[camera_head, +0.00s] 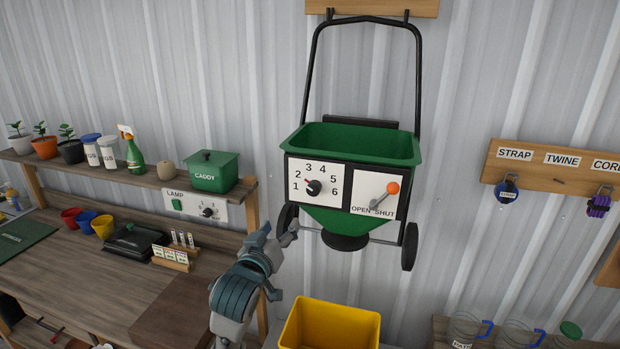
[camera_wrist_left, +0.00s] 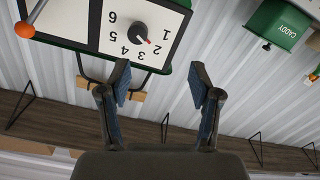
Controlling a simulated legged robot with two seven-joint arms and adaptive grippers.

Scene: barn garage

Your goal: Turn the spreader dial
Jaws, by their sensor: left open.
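The green spreader (camera_head: 352,148) hangs on the wall by its black handle. Its white dial plate (camera_head: 330,168) carries the numbers 1 to 6 around a black dial (camera_head: 315,187). The dial's red mark points to the left side, around 1 and 2. The dial also shows upside down in the left wrist view (camera_wrist_left: 139,34), beyond the fingertips. My left gripper (camera_head: 278,237) is open and empty, below and left of the dial and apart from it. Both of its fingers show in the left wrist view (camera_wrist_left: 158,80). My right gripper is not in view.
Beside the dial is a lever with an orange knob (camera_head: 392,188) on an OPEN/SHUT plate. A yellow bin (camera_head: 330,325) stands below. A shelf with a green caddy (camera_head: 213,172) and a LAMP panel (camera_head: 195,206) are at left. Hooks with labels are at right.

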